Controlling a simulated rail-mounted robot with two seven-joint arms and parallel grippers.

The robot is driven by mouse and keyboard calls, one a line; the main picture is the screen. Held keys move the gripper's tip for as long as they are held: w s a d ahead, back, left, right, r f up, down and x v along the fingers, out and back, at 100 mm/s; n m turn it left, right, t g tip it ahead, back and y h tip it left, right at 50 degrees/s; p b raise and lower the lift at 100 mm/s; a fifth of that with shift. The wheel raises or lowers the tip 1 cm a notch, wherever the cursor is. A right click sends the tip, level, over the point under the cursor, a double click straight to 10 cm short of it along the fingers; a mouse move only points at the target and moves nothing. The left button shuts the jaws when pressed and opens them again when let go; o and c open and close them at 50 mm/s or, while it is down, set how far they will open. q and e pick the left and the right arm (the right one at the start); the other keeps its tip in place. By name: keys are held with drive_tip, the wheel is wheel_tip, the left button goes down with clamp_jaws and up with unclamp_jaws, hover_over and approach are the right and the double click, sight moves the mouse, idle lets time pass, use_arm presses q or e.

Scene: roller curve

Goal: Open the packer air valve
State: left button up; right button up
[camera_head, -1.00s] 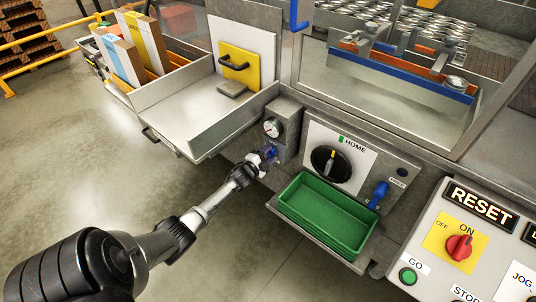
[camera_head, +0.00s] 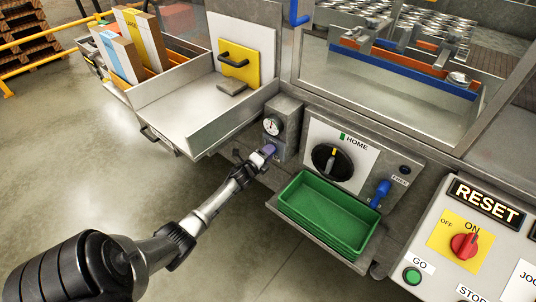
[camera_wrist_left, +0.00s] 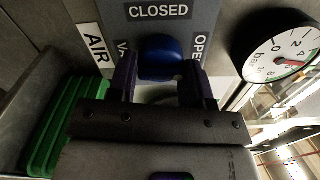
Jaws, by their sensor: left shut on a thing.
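The packer air valve has a blue handle (camera_wrist_left: 160,52) on a grey plate (camera_wrist_left: 215,14). In the left wrist view the plate reads CLOSED above the handle, AIR and a partly hidden word at left, and a partly hidden OPEN at right. My left gripper (camera_wrist_left: 160,88) is shut on the blue handle, one dark finger on each side. In the head view my left gripper (camera_head: 262,154) reaches the valve box (camera_head: 288,128) below the round gauge (camera_head: 271,126); the handle is mostly hidden there. My right gripper is not in view.
Stacked green trays (camera_head: 322,215) sit just right of my left gripper. Beyond them are a black HOME dial (camera_head: 331,159), a blue handle (camera_head: 380,194) and the RESET panel (camera_head: 443,235). A metal tray (camera_head: 180,110) stands at left. The floor below is clear.

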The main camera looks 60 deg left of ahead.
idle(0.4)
use_arm(q)
drive_tip(key=o, duration=0.9)
drive_tip(key=shift+s, duration=0.1)
drive_tip(key=p+v, duration=0.3)
drive_tip(key=v, duration=1)
drive_tip(key=shift+s+d, duration=0.2)
drive_tip(key=shift+s, duration=0.05)
